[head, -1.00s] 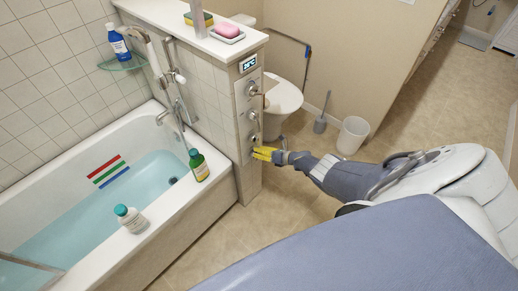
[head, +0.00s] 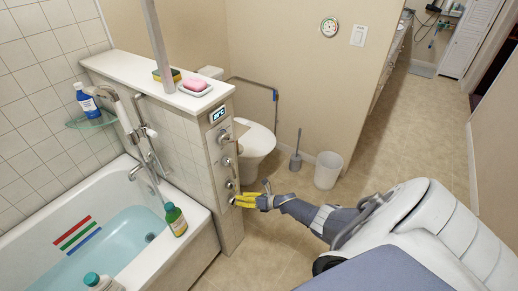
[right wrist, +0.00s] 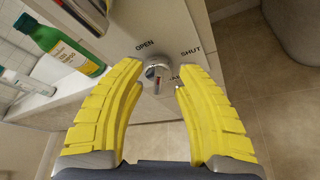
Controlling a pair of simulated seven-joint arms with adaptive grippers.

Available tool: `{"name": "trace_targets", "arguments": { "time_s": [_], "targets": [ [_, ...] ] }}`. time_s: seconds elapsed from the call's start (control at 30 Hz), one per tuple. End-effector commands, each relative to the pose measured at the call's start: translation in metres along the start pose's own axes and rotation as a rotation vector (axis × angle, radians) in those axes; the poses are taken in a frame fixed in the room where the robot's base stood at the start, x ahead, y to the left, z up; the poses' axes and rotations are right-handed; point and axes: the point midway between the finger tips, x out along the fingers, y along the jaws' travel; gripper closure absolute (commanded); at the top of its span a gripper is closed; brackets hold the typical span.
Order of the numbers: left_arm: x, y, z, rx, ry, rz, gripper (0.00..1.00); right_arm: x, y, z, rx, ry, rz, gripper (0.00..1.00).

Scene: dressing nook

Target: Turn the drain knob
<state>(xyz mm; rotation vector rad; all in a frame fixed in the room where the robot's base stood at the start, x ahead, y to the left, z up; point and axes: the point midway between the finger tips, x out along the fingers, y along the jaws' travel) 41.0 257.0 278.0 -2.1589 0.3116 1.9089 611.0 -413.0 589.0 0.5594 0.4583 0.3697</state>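My right gripper (right wrist: 160,80) has yellow fingers spread apart, one on each side of the knob, with visible gaps. In the head view the right gripper (head: 243,200) is close to the panel's lower part and partly hides the knob there. My left gripper is not in view.
Other metal controls (head: 227,161) and a small display (head: 218,114) are above on the panel. The filled bathtub (head: 190,238) is left, with a green bottle (head: 175,219) on its rim. A toilet (head: 258,143), brush (head: 296,158) and bin (head: 328,170) stand behind. The floor right is clear.

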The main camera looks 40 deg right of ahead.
Motion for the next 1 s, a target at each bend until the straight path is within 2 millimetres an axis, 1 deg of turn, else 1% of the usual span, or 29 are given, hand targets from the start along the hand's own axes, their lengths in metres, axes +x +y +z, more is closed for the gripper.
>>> {"name": "trace_targets", "arguments": {
  "time_s": [0.1,0.27,0.4,0.6,0.8,1.0],
  "targets": [
    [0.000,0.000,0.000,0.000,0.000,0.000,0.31,-0.015,-0.001,-0.001,-0.002,0.001,-0.001,0.67],
    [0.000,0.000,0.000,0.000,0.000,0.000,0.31,-0.035,0.000,0.000,-0.001,0.001,0.000,0.67],
    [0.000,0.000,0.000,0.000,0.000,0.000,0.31,-0.056,0.000,-0.001,0.000,0.001,0.000,0.67],
    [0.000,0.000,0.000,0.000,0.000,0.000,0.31,-0.078,0.000,0.000,0.000,0.000,0.000,0.67],
    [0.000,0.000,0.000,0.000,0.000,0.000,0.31,-0.089,0.001,0.001,0.001,-0.001,0.001,0.67],
    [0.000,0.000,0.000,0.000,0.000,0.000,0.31,-0.092,0.001,0.001,0.001,-0.001,0.001,0.67]
  ]
}}
